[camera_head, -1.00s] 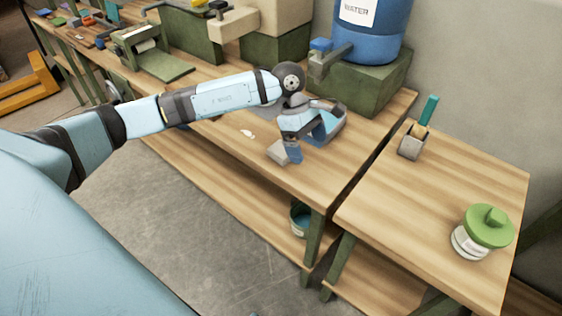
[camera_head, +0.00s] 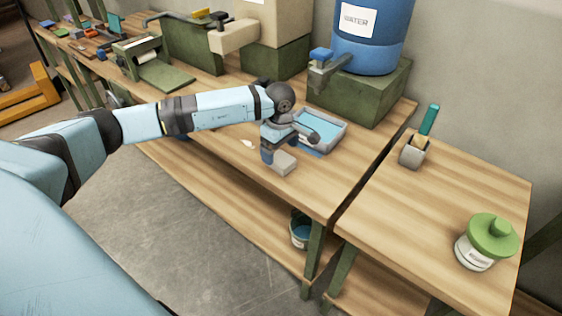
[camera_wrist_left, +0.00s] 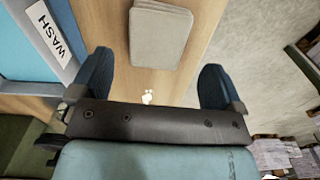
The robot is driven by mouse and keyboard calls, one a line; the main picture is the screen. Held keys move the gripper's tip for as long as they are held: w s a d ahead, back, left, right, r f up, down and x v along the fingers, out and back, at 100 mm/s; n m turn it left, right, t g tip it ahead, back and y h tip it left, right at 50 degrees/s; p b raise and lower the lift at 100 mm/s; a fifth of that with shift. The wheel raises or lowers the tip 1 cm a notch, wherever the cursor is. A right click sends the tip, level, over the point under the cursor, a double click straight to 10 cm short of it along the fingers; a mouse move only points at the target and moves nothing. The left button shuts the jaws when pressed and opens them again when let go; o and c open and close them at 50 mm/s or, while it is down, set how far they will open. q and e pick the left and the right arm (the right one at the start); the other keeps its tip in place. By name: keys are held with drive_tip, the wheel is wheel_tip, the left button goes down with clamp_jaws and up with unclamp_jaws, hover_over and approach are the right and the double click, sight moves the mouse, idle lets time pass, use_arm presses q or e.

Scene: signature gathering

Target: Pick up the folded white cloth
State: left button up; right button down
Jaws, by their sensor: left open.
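The folded white cloth (camera_head: 285,163) looks light grey and lies flat near the front edge of the workbench. It also shows in the left wrist view (camera_wrist_left: 160,38), just beyond my fingers and between their lines. My left gripper (camera_head: 267,156) is just left of the cloth in the head view, pointing down. In the left wrist view my left gripper (camera_wrist_left: 155,78) is open, with its two blue fingers wide apart and nothing between them. I cannot tell its exact height over the bench. My right gripper is not in view.
A grey tray with blue contents (camera_head: 322,130) stands behind the cloth; its label reads WASH in the wrist view. A small white piece (camera_head: 248,144) lies left of my gripper. A blue water barrel (camera_head: 370,45) stands behind. The bench right of the cloth is clear.

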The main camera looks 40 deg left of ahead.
sight(281, 159)
use_arm(q)
wheel_tip(281, 159, down, 5)
drive_tip(key=shift+w+d+r+p, duration=0.1)
drive_tip(key=shift+w+r+p, duration=0.05)
drive_tip(key=shift+p, duration=0.2)
drive_tip(key=c, duration=1)
drive_tip(key=shift+r, duration=0.1)
wheel_tip(281, 159, up, 20)
drive_tip(key=b, duration=0.1)
drive_tip(key=o, duration=0.4)
drive_tip(key=shift+b, duration=0.3)
drive_tip(key=c, duration=0.3)
